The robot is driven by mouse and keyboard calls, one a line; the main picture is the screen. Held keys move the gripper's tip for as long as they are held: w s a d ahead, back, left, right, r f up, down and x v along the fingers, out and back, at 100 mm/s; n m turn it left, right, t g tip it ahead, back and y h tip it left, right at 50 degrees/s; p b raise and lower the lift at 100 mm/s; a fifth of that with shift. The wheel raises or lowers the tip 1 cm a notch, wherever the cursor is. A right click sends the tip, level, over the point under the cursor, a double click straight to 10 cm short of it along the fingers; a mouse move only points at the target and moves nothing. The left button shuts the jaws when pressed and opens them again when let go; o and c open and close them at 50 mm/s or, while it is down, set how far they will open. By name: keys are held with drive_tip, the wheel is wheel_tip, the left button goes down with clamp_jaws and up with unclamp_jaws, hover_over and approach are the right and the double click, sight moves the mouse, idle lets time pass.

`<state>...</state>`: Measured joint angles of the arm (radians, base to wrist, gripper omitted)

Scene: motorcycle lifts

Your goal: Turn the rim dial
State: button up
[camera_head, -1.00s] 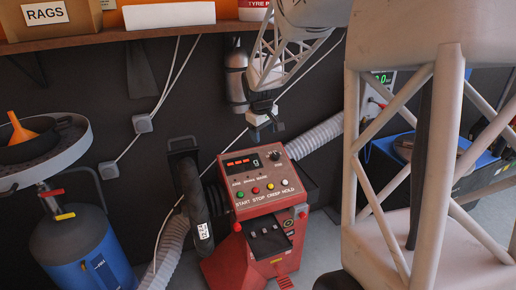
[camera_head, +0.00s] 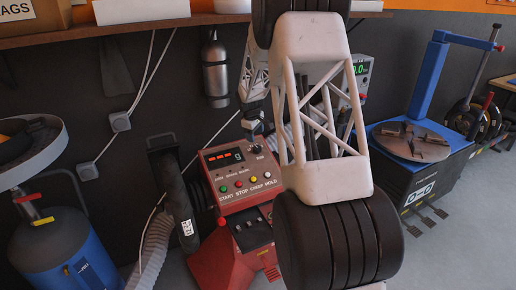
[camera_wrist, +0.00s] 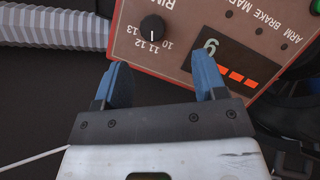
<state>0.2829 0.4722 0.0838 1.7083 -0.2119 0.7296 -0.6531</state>
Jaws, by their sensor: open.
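The rim dial (camera_wrist: 152,27) is a small round black knob with a white pointer mark on the red control panel (camera_wrist: 180,60). Numbers 10 to 13 and the partly cut-off word RIM are printed around it. In the head view the dial (camera_head: 255,151) is at the panel's upper right, small and partly crowded by my arm. My gripper (camera_wrist: 160,75) has two blue fingertips, spread apart and empty. In the wrist view the dial lies ahead of the gap between them, apart from both. In the head view my gripper (camera_head: 252,126) is just above the dial.
The panel has a lit red display (camera_wrist: 232,75) and several coloured buttons (camera_head: 245,185). A grey corrugated hose (camera_wrist: 50,27) runs beside the panel. A black-handled arm (camera_head: 172,190) stands left of the machine. A blue tyre changer (camera_head: 420,150) stands at right.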

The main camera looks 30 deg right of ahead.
sight(258, 148)
drive_tip(key=shift+w+d+f, duration=0.6)
drive_tip(key=shift+w+f, duration=0.05)
drive_tip(key=shift+f, duration=0.2)
drive_tip(key=shift+x, duration=3.9)
drive_tip(key=c, duration=0.9)
